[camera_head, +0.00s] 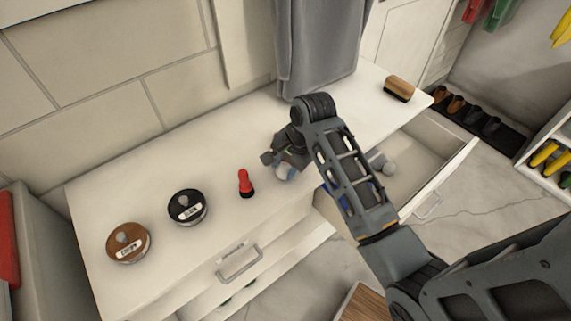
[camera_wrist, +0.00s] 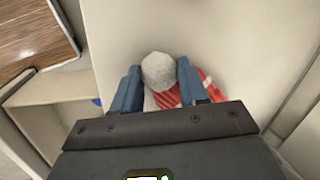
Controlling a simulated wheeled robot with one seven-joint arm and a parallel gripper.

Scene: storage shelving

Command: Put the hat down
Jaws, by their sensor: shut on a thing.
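The hat (camera_wrist: 158,70) shows in the wrist view as a whitish-grey pompom with red and white striped fabric below it. My gripper (camera_wrist: 159,88) is shut on it, with one blue finger on each side of the pompom. In the head view, my gripper (camera_head: 281,160) is over the white cabinet top (camera_head: 240,130), right of the small red bottle-like item. Only a small pale part of the hat (camera_head: 285,173) shows there, partly covered by my gripper. I cannot tell whether the hat touches the cabinet top.
A brown tin (camera_head: 128,243), a black tin (camera_head: 187,207) and a red item (camera_head: 245,184) stand left on the top. A brush (camera_head: 399,88) lies at the right end. An open drawer (camera_head: 440,165) juts out below. A grey cloth (camera_head: 315,45) hangs behind.

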